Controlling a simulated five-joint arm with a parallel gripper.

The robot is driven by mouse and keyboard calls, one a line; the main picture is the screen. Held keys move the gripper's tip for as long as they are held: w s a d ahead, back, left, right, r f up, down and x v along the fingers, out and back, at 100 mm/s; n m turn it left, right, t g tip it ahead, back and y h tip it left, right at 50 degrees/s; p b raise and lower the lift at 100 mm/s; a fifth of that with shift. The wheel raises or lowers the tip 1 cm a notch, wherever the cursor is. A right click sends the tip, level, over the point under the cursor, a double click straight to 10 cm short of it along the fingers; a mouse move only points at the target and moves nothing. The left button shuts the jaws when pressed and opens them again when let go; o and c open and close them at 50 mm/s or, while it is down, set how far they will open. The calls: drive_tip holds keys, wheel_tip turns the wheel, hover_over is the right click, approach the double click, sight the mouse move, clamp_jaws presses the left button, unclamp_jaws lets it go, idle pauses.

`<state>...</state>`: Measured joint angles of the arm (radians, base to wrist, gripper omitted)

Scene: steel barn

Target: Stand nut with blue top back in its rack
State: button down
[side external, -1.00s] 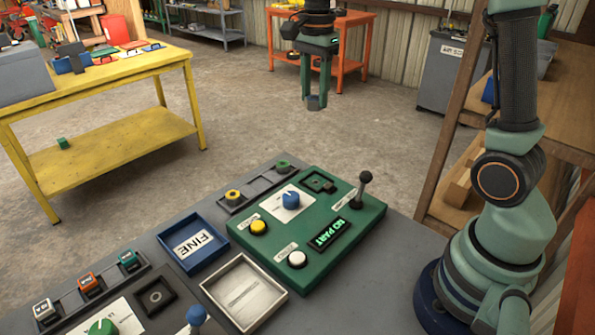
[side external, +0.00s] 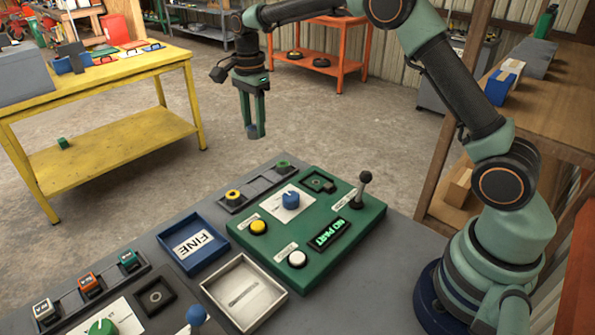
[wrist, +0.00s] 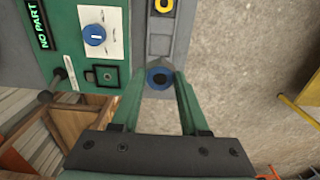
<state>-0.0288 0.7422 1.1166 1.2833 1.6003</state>
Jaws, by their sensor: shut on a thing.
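My gripper (side external: 254,128) is shut on the nut with the blue top (wrist: 159,78), held in the air beyond the bench's far edge. In the side view the nut (side external: 252,131) shows as a small blue-grey piece between the fingertips. The dark grey nut rack (side external: 258,188) lies along the far side of the bench. A yellow-topped nut (side external: 232,195) stands at its left end and a green-topped one (side external: 283,165) at its right end. The rack space between them looks empty. The wrist view shows part of the rack with a yellow ring (wrist: 163,5).
A green control panel (side external: 327,263) with a blue knob, buttons, a lever and a "NO PART" display stands beside the rack. A blue "FINE" tray (side external: 178,226) and a metal tray (side external: 225,281) lie nearby. Another rack (side external: 62,290) holds several coloured pieces.

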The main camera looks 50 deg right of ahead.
sight(260, 185)
wheel_tip(260, 185, down, 15)
drive_tip(key=shift+r, duration=0.2)
idle(0.3)
drive_tip(key=shift+f, duration=0.15)
drive_tip(key=shift+c, duration=2.1)
unclamp_jaws()
